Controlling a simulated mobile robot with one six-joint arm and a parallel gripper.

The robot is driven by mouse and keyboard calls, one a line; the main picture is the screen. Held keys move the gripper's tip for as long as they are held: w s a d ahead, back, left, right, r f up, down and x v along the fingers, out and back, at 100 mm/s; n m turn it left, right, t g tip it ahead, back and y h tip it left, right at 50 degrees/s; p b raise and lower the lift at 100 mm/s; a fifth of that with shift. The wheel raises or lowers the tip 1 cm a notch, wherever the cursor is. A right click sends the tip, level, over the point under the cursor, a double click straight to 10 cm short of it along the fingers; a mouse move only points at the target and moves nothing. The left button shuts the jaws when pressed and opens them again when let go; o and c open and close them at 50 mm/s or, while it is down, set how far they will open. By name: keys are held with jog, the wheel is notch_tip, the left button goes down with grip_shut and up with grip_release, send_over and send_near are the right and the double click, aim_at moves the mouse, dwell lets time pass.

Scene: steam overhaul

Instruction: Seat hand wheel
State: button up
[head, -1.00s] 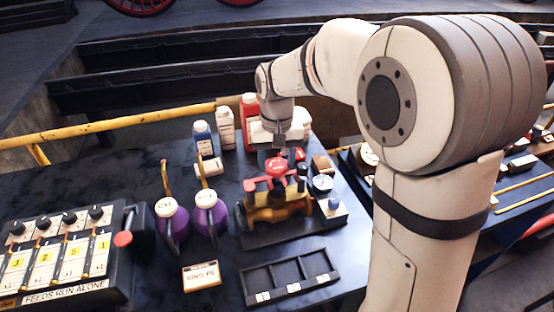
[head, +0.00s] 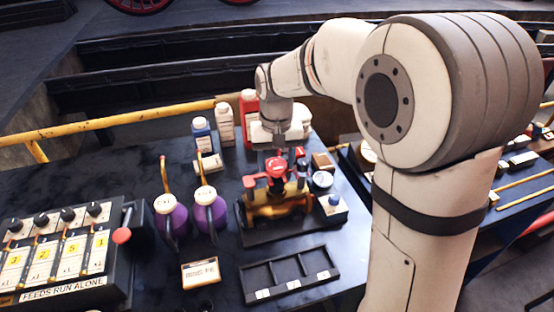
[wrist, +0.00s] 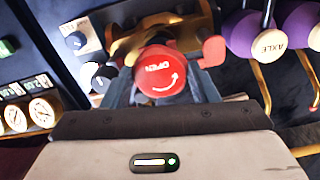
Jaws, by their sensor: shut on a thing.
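The red hand wheel (head: 277,166), marked OPEN with a curved arrow, shows large in the wrist view (wrist: 160,70). My gripper (head: 278,152) points down from above, with its two grey fingers (wrist: 162,88) on either side of the wheel, shut on it. The brass valve body (head: 275,208) is directly below, on a dark base; it also shows behind the wheel in the wrist view (wrist: 125,48). A red part (wrist: 213,50) sits beside the wheel there. The wheel's underside is hidden, so I cannot tell whether it touches the valve.
A black compartment tray (head: 283,254) lies in front of the valve. Purple oil cans (head: 209,213) stand to the left, near a small label plate (head: 200,273). Several bottles (head: 225,125) stand behind. A feed console (head: 65,255) is at far left. A gauge (head: 322,180) is close right.

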jog(key=shift+f, duration=0.15)
jog(key=o, duration=1.6)
jog(key=shift+a, duration=0.1)
jog(key=shift+c, duration=0.2)
jog(key=shift+w+r+p, duration=0.1)
jog(key=shift+r+p, duration=0.3)
jog(key=shift+r, duration=0.2)
jog(key=shift+d+r+p, duration=0.2)
jog(key=shift+r+p, duration=0.25)
jog(key=shift+r, duration=0.25)
jog(key=shift+a+r+p, duration=0.1)
jog(key=shift+r+p, duration=1.4)
jog(key=shift+r, duration=0.5)
